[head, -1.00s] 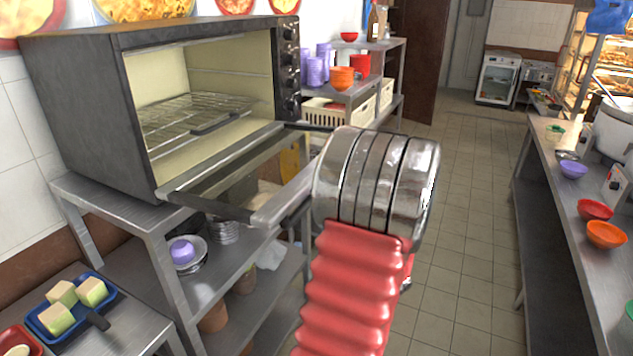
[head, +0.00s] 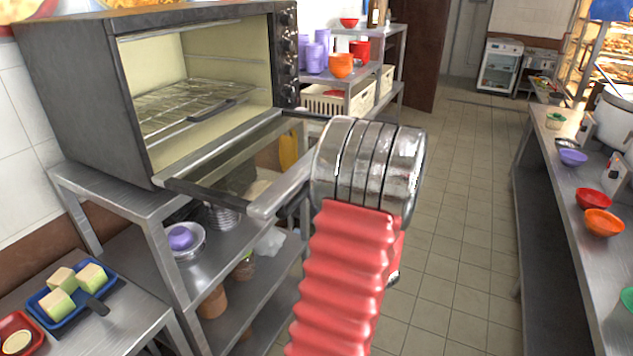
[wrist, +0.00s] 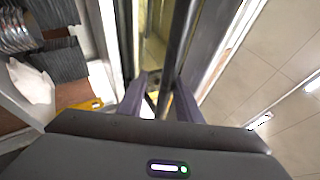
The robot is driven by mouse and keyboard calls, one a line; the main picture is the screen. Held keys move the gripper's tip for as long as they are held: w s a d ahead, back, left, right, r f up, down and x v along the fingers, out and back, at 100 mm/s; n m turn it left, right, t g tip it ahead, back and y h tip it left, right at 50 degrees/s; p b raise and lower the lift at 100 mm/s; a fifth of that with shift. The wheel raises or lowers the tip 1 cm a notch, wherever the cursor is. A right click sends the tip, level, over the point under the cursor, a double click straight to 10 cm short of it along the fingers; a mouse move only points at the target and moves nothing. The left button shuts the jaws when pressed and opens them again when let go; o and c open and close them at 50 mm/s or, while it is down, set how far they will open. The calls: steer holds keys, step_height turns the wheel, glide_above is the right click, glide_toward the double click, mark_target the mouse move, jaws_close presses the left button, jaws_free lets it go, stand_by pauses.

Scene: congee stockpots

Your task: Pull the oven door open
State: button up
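The toaster oven (head: 70,95) stands at the left with a dark body and pale interior. Its glass oven door (head: 225,170) is swung far down, near level, and the cavity is exposed. My gripper (wrist: 162,85) is at the door's outer edge. In the wrist view its two purple-grey fingers stand close together on either side of a dark bar, the door handle (wrist: 183,40); it looks shut on it, though contact on the left finger is unclear. In the head view my silver wrist and red sleeve are right of the door, and the fingertips are hidden.
A wire rack (head: 195,105) is in the oven. The steel shelf (head: 130,195) below holds bowls and pots. A blue tray (head: 48,312) is at lower left. A counter with bowls (head: 604,222) runs along the right. The tiled aisle (head: 465,220) between is clear.

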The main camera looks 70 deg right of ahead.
steer(key=shift+o, duration=0.4)
steer(key=shift+r, duration=0.1)
steer(key=shift+s, duration=0.2)
steer(key=v, duration=0.7)
steer(key=shift+f, duration=0.2)
steer(key=shift+a, duration=0.1)
